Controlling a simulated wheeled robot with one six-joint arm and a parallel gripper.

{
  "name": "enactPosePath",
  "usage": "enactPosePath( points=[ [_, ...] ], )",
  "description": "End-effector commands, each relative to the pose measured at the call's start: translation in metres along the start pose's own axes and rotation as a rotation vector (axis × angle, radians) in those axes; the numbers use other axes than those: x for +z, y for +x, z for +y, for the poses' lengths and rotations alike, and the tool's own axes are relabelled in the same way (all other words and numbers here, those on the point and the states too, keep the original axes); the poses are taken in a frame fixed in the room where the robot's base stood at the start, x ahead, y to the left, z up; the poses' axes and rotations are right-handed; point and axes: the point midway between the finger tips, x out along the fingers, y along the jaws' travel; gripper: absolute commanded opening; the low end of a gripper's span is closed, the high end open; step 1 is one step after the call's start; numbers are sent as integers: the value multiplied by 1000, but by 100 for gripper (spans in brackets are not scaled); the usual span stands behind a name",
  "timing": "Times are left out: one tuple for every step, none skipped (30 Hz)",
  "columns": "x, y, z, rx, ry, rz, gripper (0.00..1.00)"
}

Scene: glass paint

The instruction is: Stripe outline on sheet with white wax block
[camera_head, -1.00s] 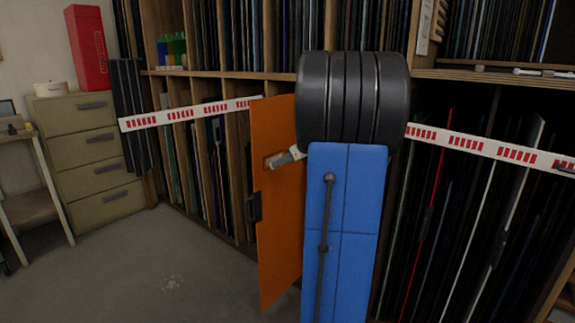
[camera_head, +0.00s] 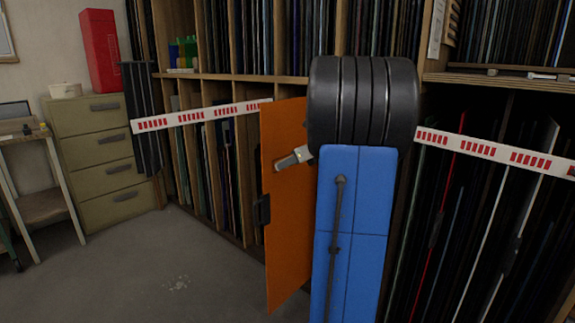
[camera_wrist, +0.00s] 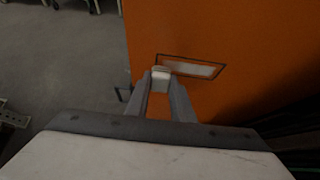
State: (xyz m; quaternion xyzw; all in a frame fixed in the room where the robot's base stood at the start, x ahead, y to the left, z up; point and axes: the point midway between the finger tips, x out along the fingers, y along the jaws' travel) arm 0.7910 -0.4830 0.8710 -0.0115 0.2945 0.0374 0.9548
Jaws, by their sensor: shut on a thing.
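The orange sheet (camera_head: 287,225) stands upright at the rack. In the wrist view, the sheet (camera_wrist: 235,40) carries a dark slanted rectangular outline (camera_wrist: 222,69) with a whitish stripe (camera_wrist: 195,70) inside it. My gripper (camera_wrist: 161,84) is shut on the small white wax block (camera_wrist: 161,73), which is at the left end of the outline, against or very close to the sheet. The stripe runs right from the block; what lies behind the block is hidden. In the head view, my gripper (camera_head: 286,162) shows grey over the outline, partly hidden by my own arm.
A dark clamp (camera_head: 262,209) grips the sheet's left edge. Red-and-white tape (camera_head: 200,115) crosses the rack on both sides. A drawer cabinet (camera_head: 103,145) and a side table (camera_head: 40,190) stand at the left. The floor (camera_head: 170,250) before them is open.

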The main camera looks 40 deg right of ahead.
Motion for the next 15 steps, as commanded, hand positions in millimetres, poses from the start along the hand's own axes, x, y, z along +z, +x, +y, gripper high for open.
enactPosePath(
  points=[
    [0,0,0,0,0,0,0],
    [1,1,0,0,0,0,0],
    [1,1,0,0,0,0,0],
    [1,2,0,0,0,0,0],
    [1,2,0,0,0,0,0],
    [2,3,0,1,-1,0,0],
    [2,3,0,1,-1,0,0],
    [2,3,0,1,-1,0,0],
    [3,4,0,1,-1,0,0],
    [3,4,0,0,-1,0,0],
    [3,5,0,0,-1,0,0],
    [4,5,0,0,-1,0,0],
    [4,6,0,0,-1,0,0],
    [4,6,0,0,-1,0,0],
    [4,6,0,0,0,0,0]
  ],
)
